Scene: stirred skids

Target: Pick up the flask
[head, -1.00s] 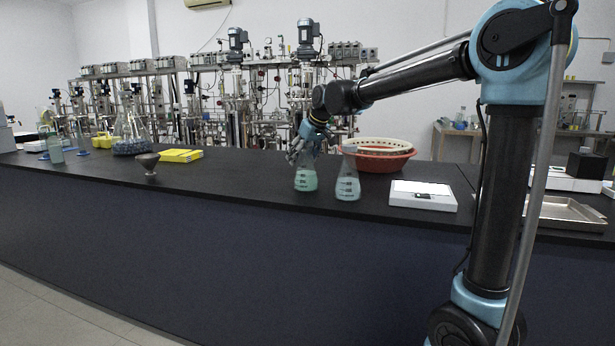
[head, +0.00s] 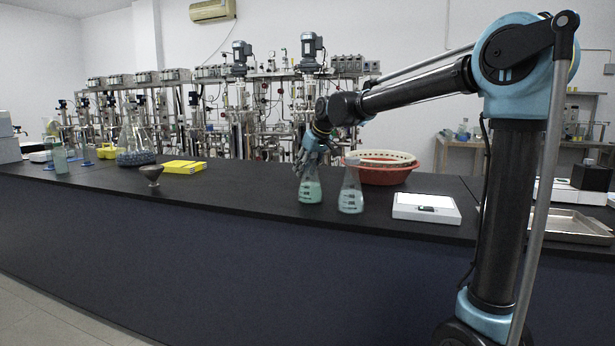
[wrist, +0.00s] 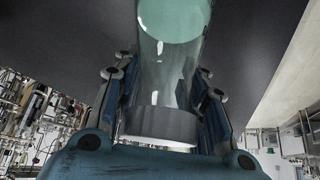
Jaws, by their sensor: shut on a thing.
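A conical glass flask with green liquid (head: 311,190) is upright on the black bench in the head view, near the bench's front edge. My gripper (head: 309,160) reaches down onto its neck from above and is shut on it. In the wrist view the flask's neck and rim (wrist: 160,122) lie between the two fingers (wrist: 162,95), with the green liquid beyond. A second similar flask with paler liquid (head: 351,198) stands just to the right, close beside the first. I cannot tell whether the held flask's base touches the bench.
A red basin (head: 385,175) with a pale basket stands behind the second flask. A white scale (head: 426,208) is to the right, then a metal tray (head: 570,227). A dark funnel-shaped bowl (head: 152,174) and yellow boxes (head: 183,167) are left; the bench between is clear.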

